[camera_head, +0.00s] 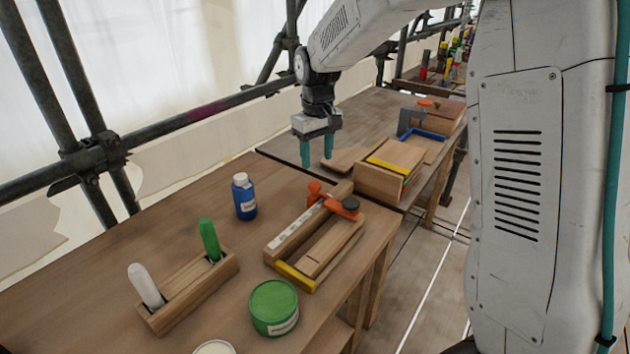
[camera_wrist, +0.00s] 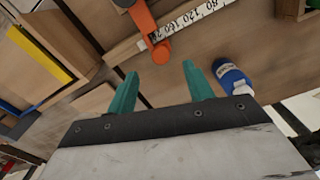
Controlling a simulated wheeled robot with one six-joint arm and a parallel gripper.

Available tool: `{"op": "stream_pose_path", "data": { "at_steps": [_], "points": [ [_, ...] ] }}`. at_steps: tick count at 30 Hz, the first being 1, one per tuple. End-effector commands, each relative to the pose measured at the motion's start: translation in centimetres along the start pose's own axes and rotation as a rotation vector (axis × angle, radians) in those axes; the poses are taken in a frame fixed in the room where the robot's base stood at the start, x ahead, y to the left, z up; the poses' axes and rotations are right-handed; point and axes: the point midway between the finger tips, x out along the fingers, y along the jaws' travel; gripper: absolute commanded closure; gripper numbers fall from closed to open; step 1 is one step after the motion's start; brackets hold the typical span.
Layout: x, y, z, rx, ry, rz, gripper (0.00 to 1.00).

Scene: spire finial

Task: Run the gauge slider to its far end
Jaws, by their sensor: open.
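The gauge (camera_head: 283,239) is a wooden frame on the bench with a white numbered scale strip along its left rail and a yellow near end. Its orange slider (camera_head: 338,207), with a dark round knob, sits across the frame near the end away from the yellow bar. My gripper (camera_head: 317,160) is open and empty, with teal fingers pointing down, above and beyond the slider end. The wrist view shows its fingertips (camera_wrist: 160,70) apart, with the slider's orange tip beyond them.
A blue bottle (camera_head: 244,198) stands left of the gauge. A green tin (camera_head: 274,307) stands close to its near end. A wooden rack (camera_head: 190,291) holds a green and a white handle. A wooden box (camera_head: 379,183) with a yellow edge stands behind, to the right.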

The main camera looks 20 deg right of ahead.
Motion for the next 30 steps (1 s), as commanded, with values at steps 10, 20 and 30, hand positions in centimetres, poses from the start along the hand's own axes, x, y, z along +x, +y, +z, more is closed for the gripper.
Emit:
{"op": "stream_pose_path", "data": {
  "at_steps": [10, 20, 30],
  "points": [
    [4.1, 0.2, -1.2, -0.012, -0.007, -0.002, 0.48],
    [8.5, 0.2, -1.2, -0.012, -0.006, -0.002, 0.48],
    [9.0, 0.2, -1.2, -0.012, -0.005, -0.001, 0.48]
  ]
}}
